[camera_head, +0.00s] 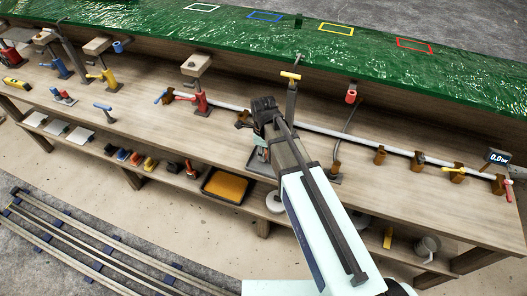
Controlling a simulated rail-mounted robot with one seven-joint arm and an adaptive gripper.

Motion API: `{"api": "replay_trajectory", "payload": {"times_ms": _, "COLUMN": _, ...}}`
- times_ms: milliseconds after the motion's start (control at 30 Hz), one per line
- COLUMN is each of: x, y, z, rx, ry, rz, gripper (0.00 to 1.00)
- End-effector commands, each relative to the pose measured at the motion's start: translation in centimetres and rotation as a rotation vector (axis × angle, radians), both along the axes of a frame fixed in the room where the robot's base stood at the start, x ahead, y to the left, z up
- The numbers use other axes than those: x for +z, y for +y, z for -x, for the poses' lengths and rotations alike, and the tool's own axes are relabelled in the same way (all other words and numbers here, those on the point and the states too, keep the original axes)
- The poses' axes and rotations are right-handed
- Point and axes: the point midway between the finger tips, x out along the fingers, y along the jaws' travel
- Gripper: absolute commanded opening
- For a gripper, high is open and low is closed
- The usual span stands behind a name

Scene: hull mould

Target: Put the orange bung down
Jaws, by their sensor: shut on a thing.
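My gripper (262,118) is the dark end of my arm, over the middle of the long wooden bench (225,125). It is seen from behind, with its fingertips mostly hidden by its own body and my arm. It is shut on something. I cannot make out the orange bung in this view; the space between the jaws is hidden. I cannot tell how high the gripper is above the bench top.
A white pipe (390,146) runs along the bench in several brown clamps. A red valve stand (200,100) is to the left. A green hull mould (300,45) lies behind. A lower shelf holds an orange-filled tray (245,200).

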Motion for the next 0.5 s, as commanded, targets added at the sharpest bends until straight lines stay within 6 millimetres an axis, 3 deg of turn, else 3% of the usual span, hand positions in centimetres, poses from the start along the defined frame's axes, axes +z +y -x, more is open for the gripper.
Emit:
{"api": "replay_trajectory", "payload": {"times_ms": 400, "x": -0.59, "y": 0.00, "z": 0.00, "rx": 0.000, "ry": 0.000, "rz": 0.000, "gripper": 0.08}}
{"api": "replay_trajectory", "payload": {"times_ms": 433, "x": -0.59, "y": 0.00, "z": 0.00, "rx": 0.000, "ry": 0.000, "rz": 0.000, "gripper": 0.35}}
{"api": "replay_trajectory", "payload": {"times_ms": 500, "x": -0.52, "y": 0.00, "z": 0.00, "rx": 0.000, "ry": 0.000, "rz": 0.000, "gripper": 0.57}}
